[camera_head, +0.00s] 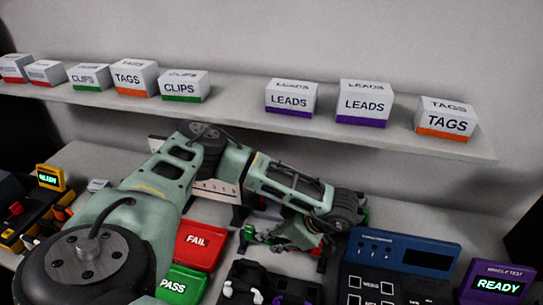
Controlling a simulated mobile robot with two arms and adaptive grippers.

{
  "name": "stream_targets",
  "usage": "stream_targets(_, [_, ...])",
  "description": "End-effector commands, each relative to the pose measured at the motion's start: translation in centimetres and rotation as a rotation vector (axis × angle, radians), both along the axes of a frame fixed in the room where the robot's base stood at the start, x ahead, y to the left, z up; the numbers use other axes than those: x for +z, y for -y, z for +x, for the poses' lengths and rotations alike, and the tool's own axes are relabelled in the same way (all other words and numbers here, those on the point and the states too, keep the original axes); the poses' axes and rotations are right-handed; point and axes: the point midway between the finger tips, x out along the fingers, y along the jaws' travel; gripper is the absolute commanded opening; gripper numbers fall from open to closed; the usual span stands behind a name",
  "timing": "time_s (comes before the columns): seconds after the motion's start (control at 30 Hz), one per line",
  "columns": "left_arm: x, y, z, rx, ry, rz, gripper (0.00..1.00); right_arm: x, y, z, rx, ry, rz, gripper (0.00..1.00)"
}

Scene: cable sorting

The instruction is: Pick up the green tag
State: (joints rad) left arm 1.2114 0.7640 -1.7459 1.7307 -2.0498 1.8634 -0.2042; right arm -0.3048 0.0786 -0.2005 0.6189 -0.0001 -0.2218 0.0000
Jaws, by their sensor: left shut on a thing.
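My left gripper (262,237) is low over the table, just right of the red FAIL block. Its jaws are shut on a small green piece, which looks like the green tag (249,233). The tag is mostly hidden by the fingers, and I cannot tell whether it touches the table. My right gripper is not in view.
A red FAIL block (200,245) and a green PASS block (182,284) are left of the gripper. A dark panel (400,264) and a READY tester (496,284) stand at right. A shelf (230,107) with labelled boxes runs behind.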

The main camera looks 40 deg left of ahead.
Motion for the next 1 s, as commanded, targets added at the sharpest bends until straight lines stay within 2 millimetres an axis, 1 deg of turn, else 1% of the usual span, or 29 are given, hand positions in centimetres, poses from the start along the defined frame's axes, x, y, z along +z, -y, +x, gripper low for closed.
stream_targets(0.17, [0.2, 0.0, 0.0, 0.0, 0.002, -0.001, 0.11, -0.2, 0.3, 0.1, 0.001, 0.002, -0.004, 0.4])
stream_targets(0.27, [0.8, 0.1, 0.1, -0.001, 0.004, -0.002, 0.1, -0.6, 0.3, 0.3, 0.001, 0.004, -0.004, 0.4])
stream_targets(0.37, [2.0, 0.0, 0.1, 0.0, 0.004, -0.002, 0.1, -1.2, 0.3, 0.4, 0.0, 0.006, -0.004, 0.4])
stream_targets(0.47, [3.7, 0.0, 0.1, -0.001, 0.005, -0.002, 0.1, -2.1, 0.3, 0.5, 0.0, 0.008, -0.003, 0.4])
stream_targets(0.7, [7.2, 5.0, 1.9, -0.006, 0.008, 0.001, 0.1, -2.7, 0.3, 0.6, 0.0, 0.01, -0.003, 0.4])
stream_targets(0.8, [8.4, 7.1, 2.6, -0.006, 0.007, 0.001, 0.1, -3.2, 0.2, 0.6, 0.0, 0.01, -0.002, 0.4])
stream_targets(0.9, [9.4, 8.7, 3.1, -0.004, 0.006, 0.001, 0.1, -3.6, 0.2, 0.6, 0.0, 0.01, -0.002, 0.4])
stream_targets(1.0, [10.2, 9.9, 3.4, -0.002, 0.003, 0.001, 0.1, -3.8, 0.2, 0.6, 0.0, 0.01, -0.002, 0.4])
